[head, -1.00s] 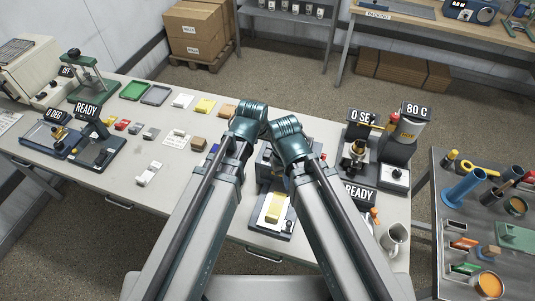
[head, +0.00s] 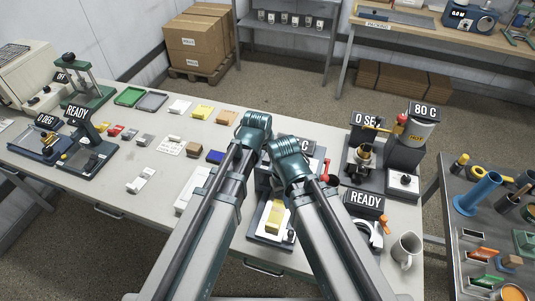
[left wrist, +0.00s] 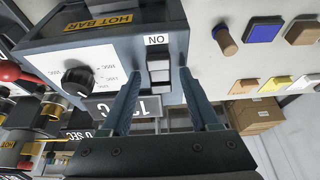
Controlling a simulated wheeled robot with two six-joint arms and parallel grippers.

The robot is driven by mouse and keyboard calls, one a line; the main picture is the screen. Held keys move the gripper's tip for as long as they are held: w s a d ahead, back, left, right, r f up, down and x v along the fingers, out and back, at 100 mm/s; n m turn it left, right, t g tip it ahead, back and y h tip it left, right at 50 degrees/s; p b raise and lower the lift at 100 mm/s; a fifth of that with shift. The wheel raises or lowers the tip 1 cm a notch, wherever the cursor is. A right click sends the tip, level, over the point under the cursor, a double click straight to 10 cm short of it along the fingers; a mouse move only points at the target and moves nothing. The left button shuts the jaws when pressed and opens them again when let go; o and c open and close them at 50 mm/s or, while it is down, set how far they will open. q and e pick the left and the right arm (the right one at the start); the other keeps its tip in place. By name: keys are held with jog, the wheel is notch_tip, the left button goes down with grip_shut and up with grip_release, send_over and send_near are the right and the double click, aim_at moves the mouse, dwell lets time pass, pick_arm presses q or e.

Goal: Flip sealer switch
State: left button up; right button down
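The sealer, a dark box with a "HOT BAR" label (left wrist: 100,22), fills the upper left of the left wrist view. Its face carries a black dial and a rocker switch (left wrist: 159,72) under a small label that reads "NO" in this view. My left gripper (left wrist: 157,78) is open. Its two fingers point at this face, one on each side of the switch, with nothing held. I cannot tell whether they touch the face. In the head view the sealer's base (head: 270,222) with a yellow piece shows between my arms. Both grippers are hidden behind my arm links there.
A red knob (head: 329,180) and a "READY" sign (head: 365,202) stand right of my arms. A white mug (head: 405,247) is near the right table edge. Small blocks and trays lie to the left. A grey tool cart (head: 447,230) stands at the right.

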pick_arm(q)
grip_shut()
jog(key=shift+w+d+r+g+p, duration=0.15)
jog(key=shift+w+r+g+p, duration=0.1)
jog(key=shift+w+g+p, duration=0.3)
jog(key=shift+w+d+g+y, duration=0.1)
jog(key=shift+g+y, duration=0.3)
jog(key=shift+g, duration=0.15)
jog(key=shift+w+f+g+p, duration=0.2)
jog(key=shift+g+p, duration=0.1)
jog(key=shift+g, duration=0.4)
jog(key=shift+s+g+y, duration=0.2)
jog(key=shift+g+y, duration=0.2)
jog(key=shift+g, duration=0.1)
jog(key=shift+o, duration=0.7)
grip_release()
